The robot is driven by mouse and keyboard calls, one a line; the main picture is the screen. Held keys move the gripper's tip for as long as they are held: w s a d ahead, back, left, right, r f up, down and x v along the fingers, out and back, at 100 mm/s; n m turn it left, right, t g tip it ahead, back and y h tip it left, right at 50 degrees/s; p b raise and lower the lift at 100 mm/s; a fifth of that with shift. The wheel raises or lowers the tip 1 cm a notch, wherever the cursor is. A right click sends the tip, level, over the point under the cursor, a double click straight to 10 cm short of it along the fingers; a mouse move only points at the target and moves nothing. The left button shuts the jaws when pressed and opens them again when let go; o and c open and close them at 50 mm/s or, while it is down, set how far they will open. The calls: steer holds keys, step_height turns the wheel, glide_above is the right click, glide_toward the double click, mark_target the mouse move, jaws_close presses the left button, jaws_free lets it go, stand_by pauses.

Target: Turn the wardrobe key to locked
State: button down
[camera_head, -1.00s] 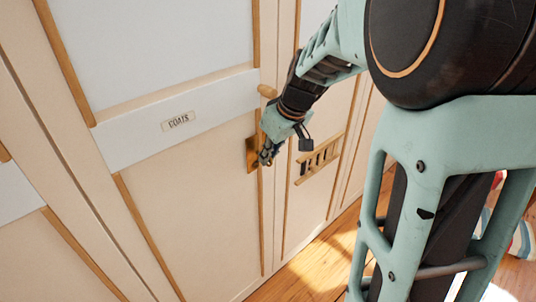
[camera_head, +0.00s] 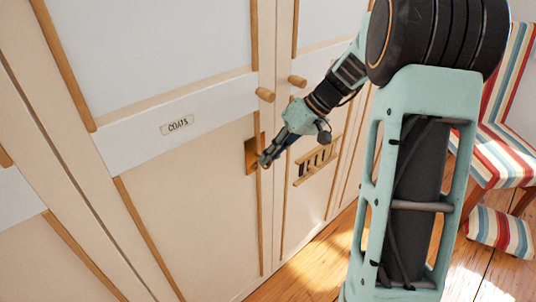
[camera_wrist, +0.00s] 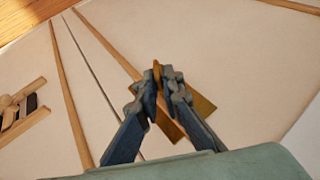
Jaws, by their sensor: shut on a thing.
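The pale wardrobe door (camera_head: 190,205) has a brown lock plate (camera_head: 250,157) near its right edge. My gripper (camera_head: 264,162) is at this plate, reaching in from the right. In the wrist view, my gripper (camera_wrist: 158,78) is shut on the key (camera_wrist: 157,70), and a small brass-coloured part of it shows between the fingertips. The lock plate (camera_wrist: 201,105) shows behind the fingers, set slantwise in this view. The fingers hide most of the key and the keyhole, so I cannot tell how far the key is turned.
Two wooden knobs (camera_head: 265,94) (camera_head: 297,81) stick out above my gripper. A wooden rack (camera_head: 317,160) is on the door to the right. A label (camera_head: 177,124) reads "COATS". A striped chair (camera_head: 508,110) and footstool (camera_head: 500,232) stand at the right on the wooden floor.

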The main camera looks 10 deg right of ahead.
steer(key=g+y, duration=0.1)
steer(key=y, duration=0.1)
steer(key=f+m+g+y, duration=0.1)
steer(key=y, duration=0.2)
steer(key=m+g+y+p, duration=0.1)
steer(key=y, duration=0.2)
steer(key=shift+w+d+f, duration=0.15)
steer(key=shift+w+d, duration=0.05)
steer(key=shift+d, duration=0.2)
steer(key=shift+f+m+y+b, duration=0.1)
steer(key=shift+m+y+b, duration=0.4)
steer(key=shift+y, duration=0.7)
steer(key=c, duration=2.2)
jaws_free()
steer(key=shift+g, duration=0.4)
steer(key=shift+o, duration=0.2)
